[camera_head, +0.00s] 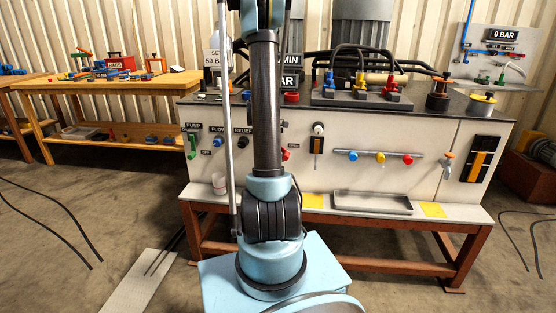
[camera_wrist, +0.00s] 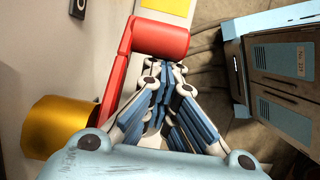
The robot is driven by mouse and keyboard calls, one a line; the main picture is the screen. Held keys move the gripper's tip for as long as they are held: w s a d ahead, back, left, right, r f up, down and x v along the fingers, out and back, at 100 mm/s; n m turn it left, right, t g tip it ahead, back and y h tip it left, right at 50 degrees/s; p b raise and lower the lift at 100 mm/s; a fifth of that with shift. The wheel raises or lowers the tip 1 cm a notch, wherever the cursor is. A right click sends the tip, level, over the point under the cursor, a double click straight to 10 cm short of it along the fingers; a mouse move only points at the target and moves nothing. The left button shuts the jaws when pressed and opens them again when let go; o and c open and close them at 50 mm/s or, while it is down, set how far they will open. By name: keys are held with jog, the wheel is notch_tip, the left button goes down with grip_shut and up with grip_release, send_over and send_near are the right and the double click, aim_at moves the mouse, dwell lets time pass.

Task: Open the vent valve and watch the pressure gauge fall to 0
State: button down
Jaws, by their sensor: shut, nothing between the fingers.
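In the wrist view my gripper (camera_wrist: 168,78) is shut and empty. Its fingertips are close to a red L-shaped lever with a thick round grip (camera_wrist: 160,38); I cannot tell whether they touch it. A gold cylindrical part (camera_wrist: 58,125) sticks out of the pale panel to the left of the fingers. In the head view a bit of red (camera_head: 285,154) shows on the panel just right of my arm, which hides most of it. I cannot tell for sure which part is the vent valve. No gauge dial is readable; my arm covers part of the console.
The console (camera_head: 440,140) carries a green pump lever (camera_head: 192,146), blue, yellow and red knobs, and coloured fittings on top. A grey tray (camera_head: 372,202) lies on its lower ledge. A "0 BAR" sign (camera_head: 491,34) hangs at right. A wooden bench (camera_head: 110,85) stands left. Cables cross the floor.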

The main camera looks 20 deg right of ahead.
jog(key=shift+w+d, duration=0.1)
jog(key=shift+w, duration=0.05)
dwell(0.7)
jog(key=v, duration=1.2)
